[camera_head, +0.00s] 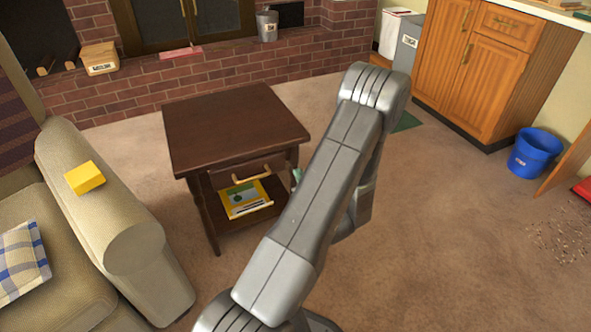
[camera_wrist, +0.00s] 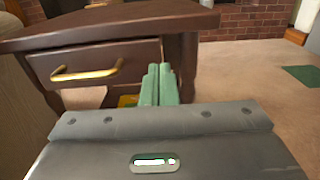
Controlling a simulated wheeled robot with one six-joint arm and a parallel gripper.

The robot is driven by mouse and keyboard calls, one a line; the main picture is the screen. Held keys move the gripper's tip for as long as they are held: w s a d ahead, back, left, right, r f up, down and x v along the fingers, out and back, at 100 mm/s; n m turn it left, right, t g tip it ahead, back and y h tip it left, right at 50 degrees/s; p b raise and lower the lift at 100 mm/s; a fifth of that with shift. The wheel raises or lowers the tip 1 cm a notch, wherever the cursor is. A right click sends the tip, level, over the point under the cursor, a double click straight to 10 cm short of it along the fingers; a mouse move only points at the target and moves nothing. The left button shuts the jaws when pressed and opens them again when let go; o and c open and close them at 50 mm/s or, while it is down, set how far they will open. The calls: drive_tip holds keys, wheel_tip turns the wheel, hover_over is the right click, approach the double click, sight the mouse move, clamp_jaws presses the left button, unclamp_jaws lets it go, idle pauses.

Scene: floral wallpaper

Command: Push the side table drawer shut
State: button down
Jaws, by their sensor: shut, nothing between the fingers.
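The dark wooden side table (camera_head: 232,122) stands left of my arm in the head view. Its drawer (camera_wrist: 100,62) has a brass handle (camera_head: 252,173), and the handle shows large at the left of the wrist view. The drawer front sits under the tabletop; how far it stands out is hard to tell. My gripper (camera_wrist: 158,84) has green fingers, shut and empty, in front of the drawer's right end near the right leg. Contact with the drawer cannot be made out. In the head view my arm hides most of the gripper; only a bit of green shows.
A yellow picture book (camera_head: 246,198) lies on the table's lower shelf. A beige sofa (camera_head: 110,215) with a yellow block (camera_head: 85,178) on its arm stands close at left. A brick hearth (camera_head: 130,88) is behind. Carpet is open at right, before a blue bucket (camera_head: 535,152).

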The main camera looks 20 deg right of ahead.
drive_tip(key=s, duration=0.5)
drive_tip(key=shift+d+p, duration=0.25)
drive_tip(key=shift+p, duration=0.15)
drive_tip(key=c, duration=1.8)
unclamp_jaws()
drive_tip(key=shift+s, duration=0.25)
drive_tip(key=shift+c, duration=0.2)
drive_tip(key=o, duration=0.4)
drive_tip(key=shift+a+r, duration=0.1)
drive_tip(key=shift+r, duration=0.05)
drive_tip(key=shift+c, duration=0.2)
drive_tip(key=m+g+y+p, duration=0.7)
drive_tip(key=m+g+y, duration=0.1)
drive_tip(key=m+y, duration=0.25)
approach(252, 178)
drive_tip(key=shift+y, duration=0.35)
drive_tip(key=x, duration=0.3)
drive_tip(key=b+x, duration=0.1)
drive_tip(key=x, duration=0.2)
drive_tip(key=f+b+x, duration=0.1)
drive_tip(key=x, duration=0.3)
drive_tip(key=shift+w, duration=0.1)
clamp_jaws()
